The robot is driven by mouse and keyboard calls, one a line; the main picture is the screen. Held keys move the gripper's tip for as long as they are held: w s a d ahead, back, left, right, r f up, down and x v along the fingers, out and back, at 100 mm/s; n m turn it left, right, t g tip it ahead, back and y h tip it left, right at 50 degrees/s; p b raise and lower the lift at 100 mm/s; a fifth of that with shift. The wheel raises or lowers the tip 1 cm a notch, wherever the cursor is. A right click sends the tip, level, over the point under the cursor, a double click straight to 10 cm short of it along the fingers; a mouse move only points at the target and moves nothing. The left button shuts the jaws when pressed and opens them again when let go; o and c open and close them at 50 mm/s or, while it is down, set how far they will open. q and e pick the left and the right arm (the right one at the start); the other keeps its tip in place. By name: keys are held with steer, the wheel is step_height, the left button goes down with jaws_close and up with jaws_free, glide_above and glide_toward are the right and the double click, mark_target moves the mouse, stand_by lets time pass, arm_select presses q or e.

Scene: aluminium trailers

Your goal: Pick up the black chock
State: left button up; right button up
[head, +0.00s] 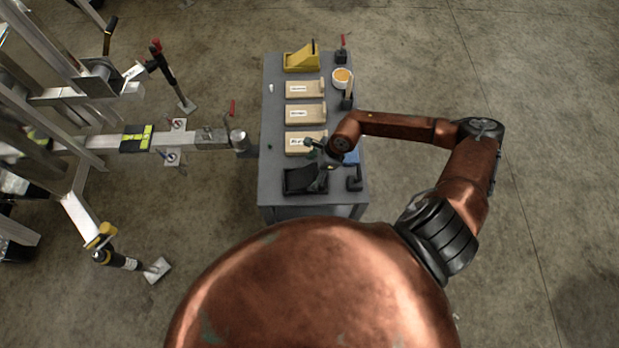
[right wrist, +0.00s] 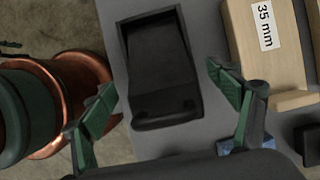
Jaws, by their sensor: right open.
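The black chock (head: 300,181) lies on the near end of the grey table, towards its left side. In the right wrist view the chock (right wrist: 158,62) has a raised rim and a recessed middle. My right gripper (head: 316,165) is open above the chock, partly covering it in the head view. In the right wrist view its green-padded fingers (right wrist: 161,82) stand apart on either side of the chock's image, with nothing between them gripped. I cannot tell the exact height gap. My left gripper is not in view.
The grey table (head: 272,120) also holds several labelled wooden blocks (head: 305,114), a yellow chock (head: 301,57), a white cup (head: 342,78) and a blue item (head: 351,157). A trailer coupling (head: 240,142) reaches the table's left edge. Floor (head: 540,130) on the right is clear.

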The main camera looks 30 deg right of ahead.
mark_target(305, 175)
steer(key=shift+x, duration=1.2)
steer(key=shift+a+f, duration=0.1)
steer(key=shift+f, duration=0.1)
steer(key=shift+c, duration=0.4)
steer(key=shift+c, duration=0.7)
steer(key=shift+w+r, duration=0.1)
steer(key=c, duration=1.6)
